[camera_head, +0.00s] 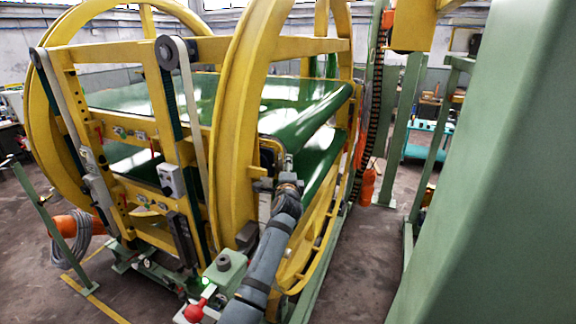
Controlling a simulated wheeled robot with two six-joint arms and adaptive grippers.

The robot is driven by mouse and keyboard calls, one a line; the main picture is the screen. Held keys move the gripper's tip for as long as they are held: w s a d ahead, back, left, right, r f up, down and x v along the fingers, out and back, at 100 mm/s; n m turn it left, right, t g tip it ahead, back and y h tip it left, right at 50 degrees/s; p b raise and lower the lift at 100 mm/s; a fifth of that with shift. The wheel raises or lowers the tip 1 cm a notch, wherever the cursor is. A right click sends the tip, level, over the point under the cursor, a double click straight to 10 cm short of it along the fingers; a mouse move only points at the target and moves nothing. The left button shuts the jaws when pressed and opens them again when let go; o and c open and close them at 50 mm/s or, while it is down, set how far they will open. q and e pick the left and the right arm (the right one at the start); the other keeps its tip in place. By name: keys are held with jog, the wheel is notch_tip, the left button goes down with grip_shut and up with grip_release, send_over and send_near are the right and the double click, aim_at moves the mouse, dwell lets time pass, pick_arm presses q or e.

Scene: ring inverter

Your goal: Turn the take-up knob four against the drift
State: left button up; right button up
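The ring inverter (235,130) is a large yellow ring frame around two green belts, an upper one (290,95) and a lower one (322,160). One grey arm of mine, apparently the left, rises from the bottom edge, left of centre, leaning right. Its dark gripper (288,178) is at the near end of the belts, close to the roller end below the upper belt. Its fingers are too small and overlapped to tell whether they are open or touching anything. I cannot make out the take-up knob there; the gripper may cover it. My other gripper is not in view.
A green box (226,270) with a dark round knob and a red ball handle (193,313) stands left of my arm. A green column (500,180) fills the right side. A clear floor strip (365,250) lies between the machine and the column.

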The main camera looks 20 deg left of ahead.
pick_arm(q)
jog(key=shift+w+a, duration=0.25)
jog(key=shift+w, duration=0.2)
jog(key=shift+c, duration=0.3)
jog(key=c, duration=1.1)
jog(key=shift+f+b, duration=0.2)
jog(key=shift+b, duration=0.2)
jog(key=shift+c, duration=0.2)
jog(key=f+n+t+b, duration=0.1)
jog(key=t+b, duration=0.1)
jog(key=b, duration=1)
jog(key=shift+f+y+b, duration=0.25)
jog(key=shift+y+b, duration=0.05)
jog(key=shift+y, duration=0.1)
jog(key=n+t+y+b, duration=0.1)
jog(key=b, duration=0.9)
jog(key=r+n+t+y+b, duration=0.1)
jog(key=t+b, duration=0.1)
jog(key=b, duration=0.8)
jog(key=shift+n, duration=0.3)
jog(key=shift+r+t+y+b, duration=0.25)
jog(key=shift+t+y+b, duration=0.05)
jog(key=shift+b, duration=0.3)
